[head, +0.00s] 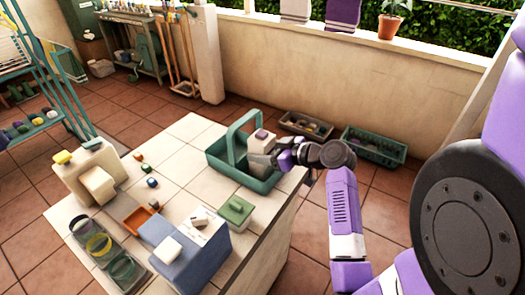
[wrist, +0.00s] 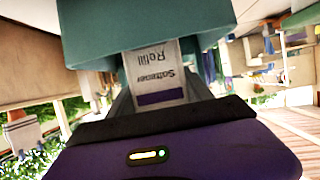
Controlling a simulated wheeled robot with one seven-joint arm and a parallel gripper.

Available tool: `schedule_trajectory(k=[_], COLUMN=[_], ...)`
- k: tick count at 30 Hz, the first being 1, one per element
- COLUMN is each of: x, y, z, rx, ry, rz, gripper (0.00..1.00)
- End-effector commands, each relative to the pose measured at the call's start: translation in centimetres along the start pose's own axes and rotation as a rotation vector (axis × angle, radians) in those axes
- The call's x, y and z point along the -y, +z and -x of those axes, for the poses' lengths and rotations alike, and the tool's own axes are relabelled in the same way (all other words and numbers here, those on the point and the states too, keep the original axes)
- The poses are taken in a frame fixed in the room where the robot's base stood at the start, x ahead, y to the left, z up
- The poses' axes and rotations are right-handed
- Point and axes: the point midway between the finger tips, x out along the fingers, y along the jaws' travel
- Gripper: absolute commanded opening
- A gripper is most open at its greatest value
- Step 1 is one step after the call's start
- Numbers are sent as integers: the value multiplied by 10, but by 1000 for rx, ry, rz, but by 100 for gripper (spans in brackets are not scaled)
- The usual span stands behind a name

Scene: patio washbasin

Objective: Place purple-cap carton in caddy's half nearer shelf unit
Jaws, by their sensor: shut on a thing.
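The purple-cap carton (head: 261,145) is pale with a purple cap. It shows at the right side of the teal caddy (head: 262,185), just right of its raised handle. My gripper (head: 272,159) is shut on the carton from the right. In the wrist view the carton's printed face (wrist: 155,70), reading "Softener Refill" upside down, sits between my fingers, and a teal surface (wrist: 150,35) covers its far end. The carton's lower part is hidden in the head view, and I cannot tell whether it touches the caddy floor.
A teal shelf unit (head: 68,88) stands at the far left. Floor crates (head: 374,147) lie behind the counter.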

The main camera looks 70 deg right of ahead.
Motion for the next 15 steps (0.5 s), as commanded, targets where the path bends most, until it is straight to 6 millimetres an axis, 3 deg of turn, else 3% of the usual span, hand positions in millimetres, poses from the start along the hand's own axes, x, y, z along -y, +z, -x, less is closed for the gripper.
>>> schedule_trajectory(k=[9,10,13,15], x=[0,0,0,0], y=[2,3,2,2], z=[-1,-1,-1,-1], rx=[-4,0,0,0], ry=[0,0,0,0], rz=[1,0,-1,-1], gripper=[0,63,81,81])
